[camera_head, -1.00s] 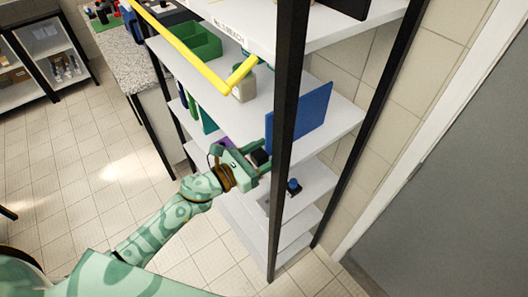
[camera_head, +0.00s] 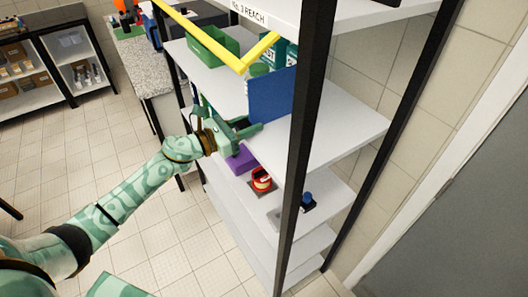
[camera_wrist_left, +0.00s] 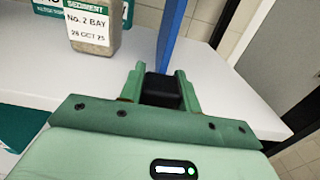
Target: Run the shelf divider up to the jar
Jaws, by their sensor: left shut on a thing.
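The shelf divider is an upright blue panel (camera_head: 272,98) on the upper white shelf. It also shows edge-on in the left wrist view (camera_wrist_left: 170,35). In the head view only the jar's green lid area (camera_head: 259,70) shows, and the divider hides most of the rest. My left gripper (camera_head: 252,129) is at the divider's near end, shut on it at a black part (camera_wrist_left: 162,90). My right gripper is out of view.
A yellow bar (camera_head: 205,42) crosses the shelf front. A black rack post (camera_head: 302,140) stands close right of the divider. A green bin (camera_head: 212,45) and teal boxes stand farther back. A purple item (camera_head: 241,160) and a red round knob (camera_head: 262,179) are on the shelf below.

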